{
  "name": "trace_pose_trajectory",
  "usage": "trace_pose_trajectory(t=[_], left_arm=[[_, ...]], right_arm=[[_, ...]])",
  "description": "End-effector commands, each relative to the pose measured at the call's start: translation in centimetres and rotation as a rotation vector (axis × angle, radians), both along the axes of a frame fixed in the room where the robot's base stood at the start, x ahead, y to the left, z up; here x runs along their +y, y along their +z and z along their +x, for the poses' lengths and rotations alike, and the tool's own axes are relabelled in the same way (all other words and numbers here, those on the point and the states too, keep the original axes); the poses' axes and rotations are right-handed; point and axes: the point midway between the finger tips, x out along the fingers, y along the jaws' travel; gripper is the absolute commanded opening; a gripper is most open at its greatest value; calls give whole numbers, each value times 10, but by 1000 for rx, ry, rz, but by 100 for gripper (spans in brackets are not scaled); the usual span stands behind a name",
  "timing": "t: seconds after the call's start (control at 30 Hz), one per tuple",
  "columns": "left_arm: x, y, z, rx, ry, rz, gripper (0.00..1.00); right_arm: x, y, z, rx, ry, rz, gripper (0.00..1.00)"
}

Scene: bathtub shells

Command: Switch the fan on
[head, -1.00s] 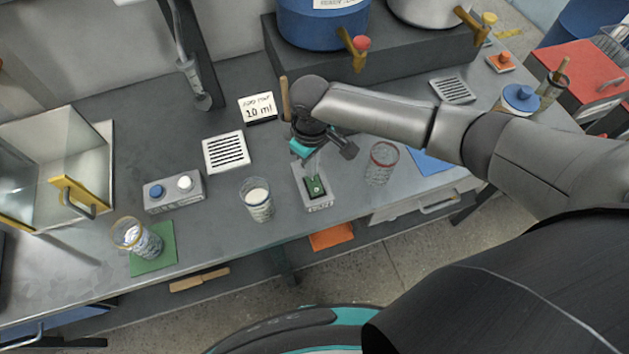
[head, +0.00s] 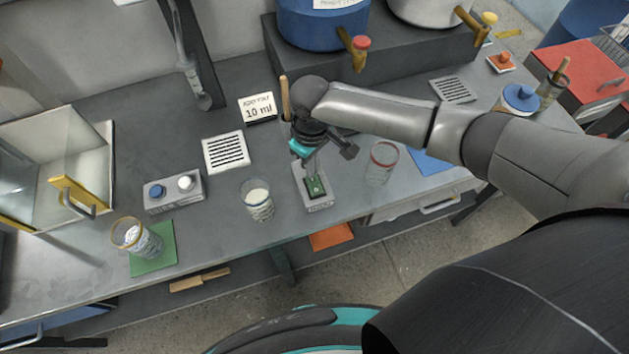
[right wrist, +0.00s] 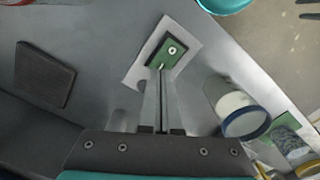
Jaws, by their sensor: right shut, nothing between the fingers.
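A small grey-white box with a green rocker switch (head: 316,188) lies near the front edge of the counter. In the right wrist view the green switch (right wrist: 174,50) has a pale round mark on it. My right gripper (head: 312,174) is shut and empty, pointing down at the switch. In the wrist view its fingertips (right wrist: 161,70) are at the near end of the green part; I cannot tell whether they touch it. I cannot make out a fan in these views. My left gripper is not in view.
A glass with white contents (head: 257,199) stands left of the switch box, and a red-rimmed glass (head: 381,163) stands right of it. A box with blue and white knobs (head: 174,191) is further left. A card reading 10 ml (head: 258,107) stands behind.

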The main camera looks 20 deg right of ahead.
Motion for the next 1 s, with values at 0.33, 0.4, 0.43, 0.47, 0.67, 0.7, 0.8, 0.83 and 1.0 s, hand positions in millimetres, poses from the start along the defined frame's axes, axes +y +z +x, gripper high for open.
trace_pose_trajectory(t=[0.33, 0.4, 0.43, 0.47, 0.67, 0.7, 0.8, 0.83, 1.0], left_arm=[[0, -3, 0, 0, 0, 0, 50], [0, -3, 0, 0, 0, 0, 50], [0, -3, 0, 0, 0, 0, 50], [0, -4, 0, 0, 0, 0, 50], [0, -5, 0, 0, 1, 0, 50], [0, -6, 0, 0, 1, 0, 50], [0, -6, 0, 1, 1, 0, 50], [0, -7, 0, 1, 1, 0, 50], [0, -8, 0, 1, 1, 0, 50]], right_arm=[[0, -5, 0, 0, 0, 0, 0], [0, -6, 0, 1, 0, 1, 0], [0, -6, 0, 0, 0, 1, 0], [0, -7, 0, 0, 0, 1, 0], [0, -10, 0, 0, 0, 1, 0], [0, -10, 0, 0, 0, 1, 0], [0, -12, 0, 0, 0, 1, 0], [0, -12, 0, 0, 0, 1, 0], [0, -15, 0, 1, 0, 1, 0]])
